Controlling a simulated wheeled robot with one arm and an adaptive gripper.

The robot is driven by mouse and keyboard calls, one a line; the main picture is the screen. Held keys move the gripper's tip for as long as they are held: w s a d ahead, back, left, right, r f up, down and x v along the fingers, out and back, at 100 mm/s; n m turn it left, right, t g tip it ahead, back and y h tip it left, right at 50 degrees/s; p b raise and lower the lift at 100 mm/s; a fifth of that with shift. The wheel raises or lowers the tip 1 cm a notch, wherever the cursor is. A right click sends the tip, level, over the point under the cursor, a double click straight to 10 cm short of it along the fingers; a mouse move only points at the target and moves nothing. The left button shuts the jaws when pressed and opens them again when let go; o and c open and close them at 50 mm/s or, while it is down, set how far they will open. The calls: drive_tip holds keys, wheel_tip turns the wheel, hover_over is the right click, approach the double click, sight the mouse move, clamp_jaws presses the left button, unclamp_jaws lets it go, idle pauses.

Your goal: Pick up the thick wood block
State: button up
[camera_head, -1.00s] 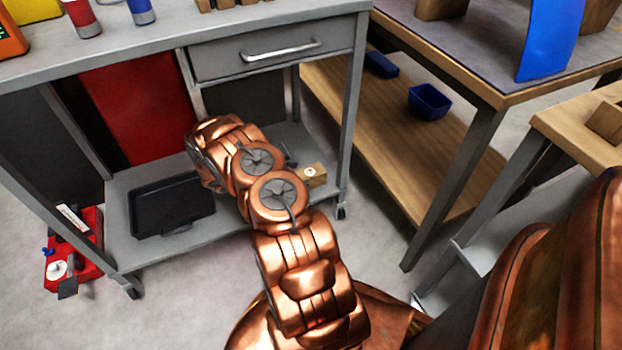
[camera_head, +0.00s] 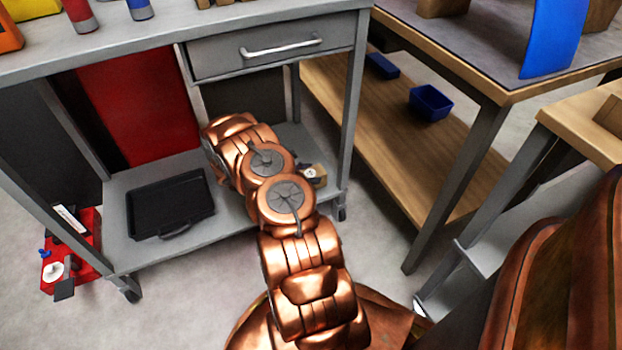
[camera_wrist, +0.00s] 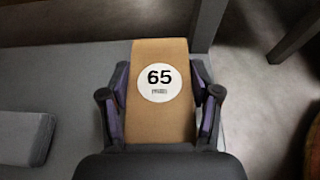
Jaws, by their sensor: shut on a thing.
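The wood block (camera_wrist: 160,115) is light brown with a round white label reading 65. In the wrist view it lies between the two dark fingers of my gripper (camera_wrist: 160,105), which is shut on its sides. In the head view part of the block (camera_head: 318,178) shows at the right end of the grey cart's lower shelf (camera_head: 200,232), just right of my arm. My arm hides the fingers in that view. I cannot tell whether the block touches the shelf.
A black tray (camera_head: 172,205) lies on the lower shelf left of my arm. The cart's drawer (camera_head: 270,50) and worktop are above. A cart leg (camera_head: 352,110) stands close right of the block. A grey object (camera_wrist: 25,138) lies left in the wrist view.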

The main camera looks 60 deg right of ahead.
drive_tip(key=c, duration=0.6)
drive_tip(key=shift+r, duration=0.15)
